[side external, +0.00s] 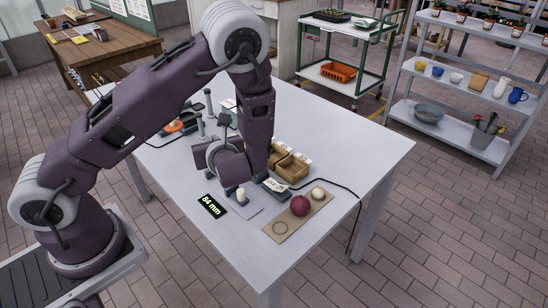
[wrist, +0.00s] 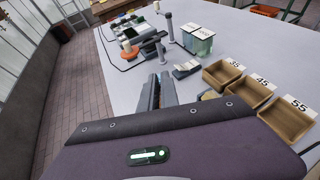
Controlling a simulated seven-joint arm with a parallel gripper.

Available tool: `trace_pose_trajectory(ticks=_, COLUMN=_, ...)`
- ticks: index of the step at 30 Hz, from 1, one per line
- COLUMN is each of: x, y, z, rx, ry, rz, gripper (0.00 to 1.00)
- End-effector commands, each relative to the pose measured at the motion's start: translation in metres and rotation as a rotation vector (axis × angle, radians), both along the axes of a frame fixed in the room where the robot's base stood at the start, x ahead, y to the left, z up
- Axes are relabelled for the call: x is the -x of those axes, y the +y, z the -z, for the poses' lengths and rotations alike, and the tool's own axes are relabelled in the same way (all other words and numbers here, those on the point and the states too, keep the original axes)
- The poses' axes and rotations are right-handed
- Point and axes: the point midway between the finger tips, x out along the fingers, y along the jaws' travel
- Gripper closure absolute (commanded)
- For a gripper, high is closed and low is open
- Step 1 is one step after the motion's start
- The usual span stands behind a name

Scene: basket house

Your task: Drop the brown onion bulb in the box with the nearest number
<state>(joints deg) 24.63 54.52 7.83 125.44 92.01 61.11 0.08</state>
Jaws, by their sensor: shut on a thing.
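My gripper (side external: 240,193) is low over a flat grey plate (side external: 248,212) near the table's front. It is shut on a small pale tan thing, apparently the brown onion bulb (side external: 240,197), mostly hidden by the fingers. In the wrist view the fingers of my gripper (wrist: 162,92) show, but the bulb is hidden. Open wooden boxes stand right of my gripper. The wrist view shows the 35 box (wrist: 222,76), the 45 box (wrist: 248,92) and the 55 box (wrist: 286,124). A dark display (side external: 212,206) beside the plate seems to read 84 or 64 mm; the first digit is unclear.
A tan board (side external: 312,212) at the front right holds a red onion (side external: 299,205) and a small pale bulb (side external: 318,193); its ring mark (side external: 280,228) is empty. A black cable (side external: 352,207) crosses the right side. The table's (side external: 345,140) right part is clear.

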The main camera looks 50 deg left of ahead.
Motion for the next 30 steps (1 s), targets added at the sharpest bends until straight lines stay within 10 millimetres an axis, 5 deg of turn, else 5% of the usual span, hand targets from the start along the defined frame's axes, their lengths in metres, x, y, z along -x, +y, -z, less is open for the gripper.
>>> trace_pose_trajectory(ticks=5, x=-0.017, y=-0.005, z=0.000, rx=-0.006, ry=-0.011, rz=0.000, gripper=1.00)
trace_pose_trajectory(ticks=15, x=-0.144, y=-0.044, z=-0.022, rx=-0.018, ry=-0.020, rz=-0.014, gripper=1.00)
trace_pose_trajectory(ticks=18, x=-0.170, y=-0.054, z=-0.033, rx=-0.008, ry=-0.011, rz=-0.008, gripper=1.00)
trace_pose_trajectory(ticks=23, x=-0.185, y=-0.060, z=-0.035, rx=0.000, ry=0.000, rz=-0.001, gripper=1.00)
trace_pose_trajectory(ticks=30, x=-0.185, y=-0.060, z=-0.001, rx=-0.001, ry=0.002, rz=-0.001, gripper=1.00)
